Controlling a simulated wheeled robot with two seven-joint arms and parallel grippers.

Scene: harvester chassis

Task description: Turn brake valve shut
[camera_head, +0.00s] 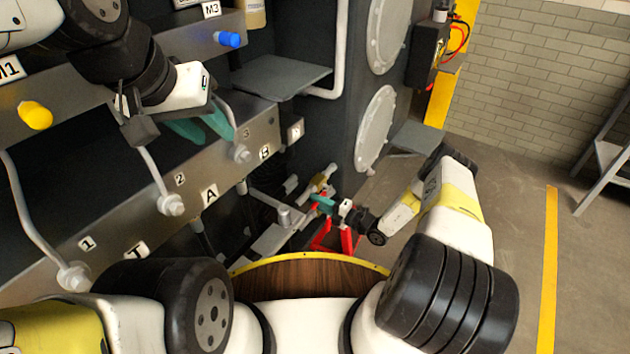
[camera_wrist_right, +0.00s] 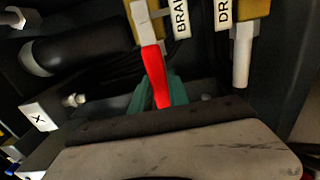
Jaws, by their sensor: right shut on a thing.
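The brake valve shows in the right wrist view as a brass body (camera_wrist_right: 145,22) with a red lever (camera_wrist_right: 155,75) hanging down from it. A white tag beside it reads "BRA", the rest cut off. My right gripper (camera_wrist_right: 168,97) has its teal fingers shut on the lever's lower end. In the head view the right gripper (camera_head: 322,204) is low at the machine's side, by a small brass fitting (camera_head: 321,180). My left gripper (camera_head: 208,128) is in front of the numbered panel, its teal fingers apart and empty, partly hidden by its own hand.
A second brass fitting (camera_wrist_right: 247,30) with a tag starting "DR" stands to the right of the valve. A dark cylinder (camera_wrist_right: 85,47) lies to its left. The grey panel (camera_head: 120,225) carries levers and labels. Open floor (camera_head: 500,250) lies to the right.

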